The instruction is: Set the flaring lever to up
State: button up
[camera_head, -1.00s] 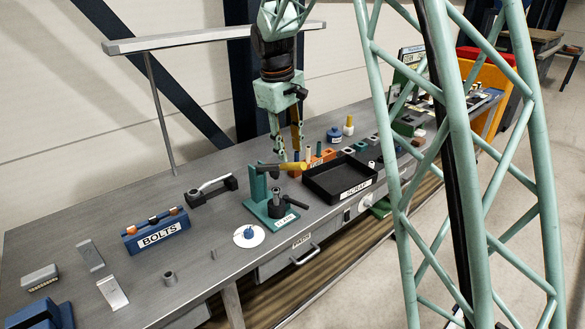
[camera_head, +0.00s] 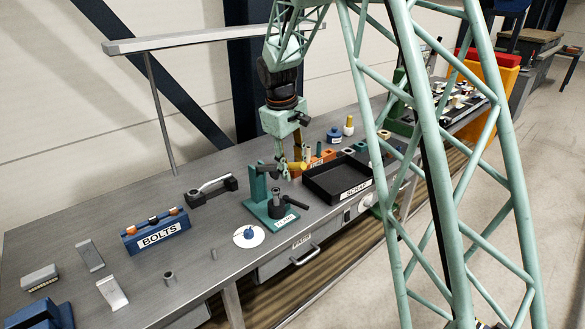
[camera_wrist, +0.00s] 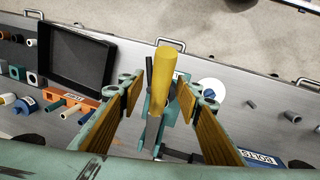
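The flaring tool is a green stand (camera_head: 258,190) on the bench with a labelled green base. Its lever has a yellow handle (camera_head: 296,167) that sticks out roughly level to the right at the top of the stand. In the wrist view the yellow handle (camera_wrist: 166,72) lies between the fingers of my gripper (camera_wrist: 164,92), with gaps on both sides. My gripper (camera_head: 289,160) is open, pointing down over the handle. The fingertips partly overlap the handle in the head view, so contact there is hard to judge.
A black SCRAP tray (camera_head: 338,192) stands just right of the tool, with an orange block (camera_head: 323,158) behind it. A white disc with a blue knob (camera_head: 249,235) lies in front. A blue BOLTS rack (camera_head: 157,240) and a black-based handle (camera_head: 211,189) are left.

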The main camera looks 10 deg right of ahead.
jog(key=shift+c, duration=0.7)
grip_shut()
